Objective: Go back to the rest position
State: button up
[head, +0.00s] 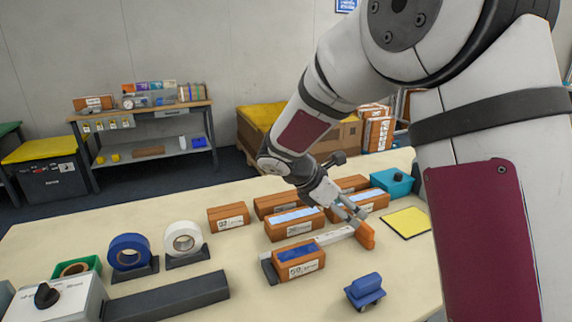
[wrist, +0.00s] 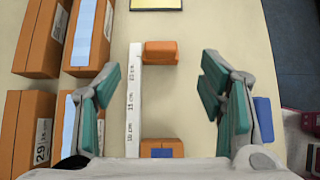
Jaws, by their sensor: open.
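My gripper (head: 350,212) is over the table, with its fingers spread apart and nothing held between them. In the wrist view my gripper (wrist: 161,82) shows two teal-padded fingers wide apart. Below and between them lie a white ruler (wrist: 133,105) and a small orange block (wrist: 162,52) beside its far end. In the head view the orange block (head: 366,236) shows just under the fingertips; the ruler (head: 335,236) runs from it towards a labelled orange box (head: 300,262) with a blue top.
More labelled orange boxes (head: 228,216) stand behind. A blue stamp-like object (head: 365,290), yellow pad (head: 406,222) and teal box (head: 392,182) are to the right. Tape rolls (head: 129,251) and a dark bar (head: 170,296) are at left. The front middle of the table (head: 250,300) is clear.

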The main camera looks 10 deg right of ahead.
jog(key=s+d+r+m+y+p, duration=0.1)
jog(key=s+r+m+y, duration=0.1)
jog(key=s+r+m, duration=0.45)
jog(key=s+r+m+y+p, duration=0.1)
jog(key=s+r+m, duration=0.25)
jog(key=s, duration=0.55)
jog(key=s+a+r+m+t+y+p, duration=0.1)
jog(key=s+a+r+m+y, duration=0.1)
jog(key=s+m, duration=0.3)
jog(key=s+a+r+m+t+y+p, duration=0.1)
jog(key=s+a+m+y, duration=0.2)
jog(key=s, duration=0.9)
jog(key=m, duration=0.2)
jog(key=shift+s+a+r+m+y, duration=0.25)
jog(key=shift+r+m+y, duration=0.05)
jog(key=shift+r+y, duration=0.1)
